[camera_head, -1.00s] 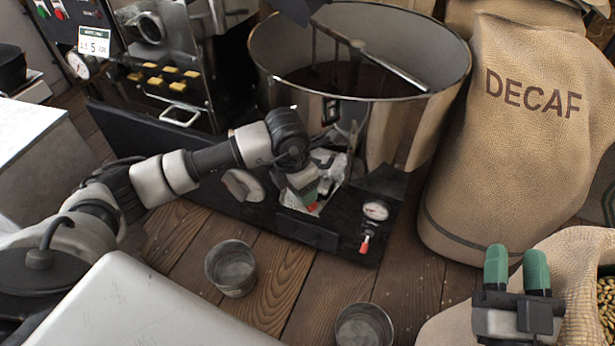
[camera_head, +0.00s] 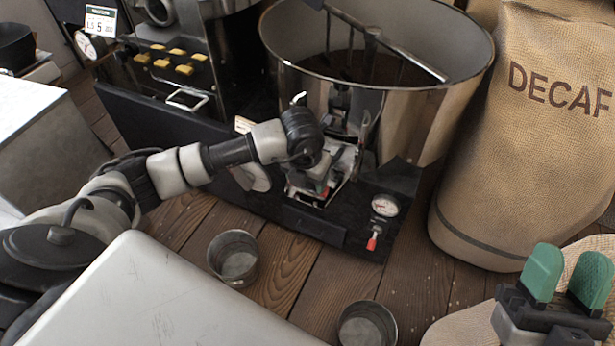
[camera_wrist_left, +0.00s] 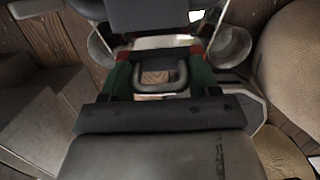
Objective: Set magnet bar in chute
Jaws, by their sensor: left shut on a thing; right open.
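My left gripper (camera_head: 322,178) is low over the metal chute (camera_head: 318,197) at the foot of the round cooling bin. In the left wrist view, its green fingers (camera_wrist_left: 161,78) are shut on a grey looped handle (camera_wrist_left: 180,80), which appears to belong to the magnet bar. The bar's body is mostly hidden by the gripper, so I cannot tell how it sits in the chute. My right gripper (camera_head: 567,280) is open and empty at the lower right, with its green fingers pointing up.
The cooling bin (camera_head: 440,115) stands behind the chute. A gauge (camera_head: 385,205) with a red-tipped valve is right of it. Two metal cups (camera_head: 233,258) (camera_head: 366,325) stand in front on the plank floor. A DECAF sack (camera_head: 500,190) is at the right.

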